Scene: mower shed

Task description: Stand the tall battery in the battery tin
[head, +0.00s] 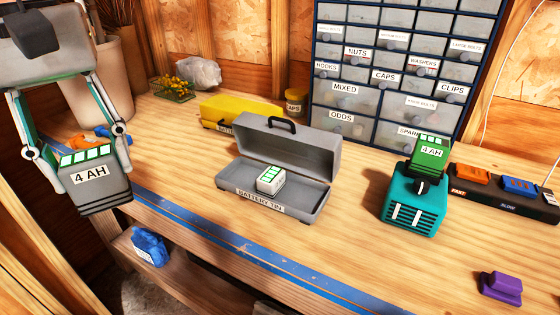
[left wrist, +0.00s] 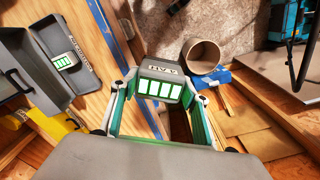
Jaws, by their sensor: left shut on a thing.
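My left gripper (head: 80,166) is shut on a tall grey battery (head: 100,195) labelled 4 AH, with green and white bars on top. The battery hangs roughly upright in front of the bench's left end. It also shows between the fingers in the left wrist view (left wrist: 162,72). The grey battery tin (head: 312,200) stands on the bench, to the right of the gripper, with its lid open at the back. A smaller pale battery (head: 270,179) with green bars sits inside the tin, with bare floor to its right. My right gripper is not in view.
A teal device (head: 410,212) carrying a green 4 AH battery (head: 430,155) stands right of the tin. A yellow box (head: 235,111) and a drawer cabinet (head: 385,65) stand behind. A charger strip (head: 500,199) and purple block (head: 500,288) are at right. The bench front is clear.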

